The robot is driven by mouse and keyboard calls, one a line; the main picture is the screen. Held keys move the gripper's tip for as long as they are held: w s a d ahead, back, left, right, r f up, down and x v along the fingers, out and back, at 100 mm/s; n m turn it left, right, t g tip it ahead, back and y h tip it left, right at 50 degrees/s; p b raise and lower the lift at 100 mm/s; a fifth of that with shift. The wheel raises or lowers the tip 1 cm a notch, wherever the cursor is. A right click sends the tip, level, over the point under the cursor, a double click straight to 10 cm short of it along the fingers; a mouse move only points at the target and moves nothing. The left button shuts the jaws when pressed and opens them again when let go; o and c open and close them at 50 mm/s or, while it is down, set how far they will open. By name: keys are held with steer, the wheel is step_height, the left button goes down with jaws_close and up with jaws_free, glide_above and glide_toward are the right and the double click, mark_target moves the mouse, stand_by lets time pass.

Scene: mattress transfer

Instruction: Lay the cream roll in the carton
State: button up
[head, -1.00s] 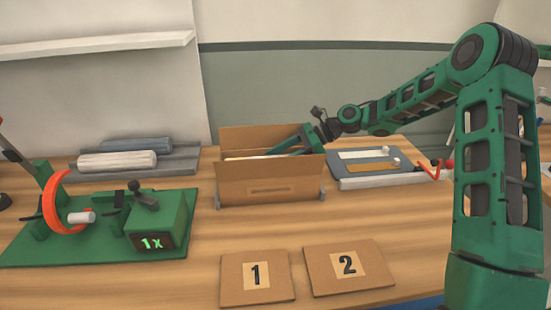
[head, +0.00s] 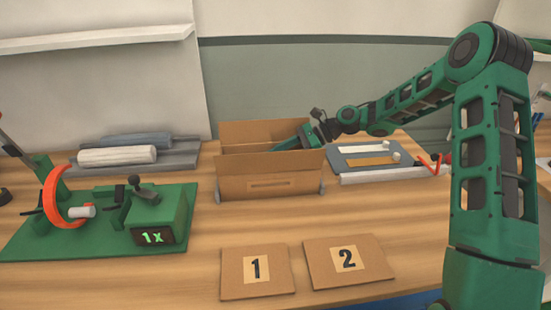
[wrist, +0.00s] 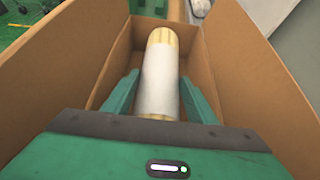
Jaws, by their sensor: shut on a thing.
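The cream roll (wrist: 161,45) has a white band around its middle and lies lengthwise inside the open cardboard carton (head: 255,187) in the wrist view. My gripper (wrist: 160,98) is shut on the roll, one green finger on each side. The carton walls (wrist: 238,50) rise on both sides of it, flaps up. In the head view my gripper (head: 296,142) reaches into the carton from the right, and the front wall hides the roll. I cannot tell if the roll touches the carton floor.
A grey tray (head: 185,158) with a white roll (head: 117,156) and a grey roll (head: 138,140) is left of the carton. A green fixture (head: 160,218) stands front left. A board (head: 345,150) lies right. Cards 1 (head: 255,290) and 2 (head: 350,282) lie in front.

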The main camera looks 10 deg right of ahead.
steer(key=shift+s+f, duration=0.1)
steer(key=shift+f, duration=0.35)
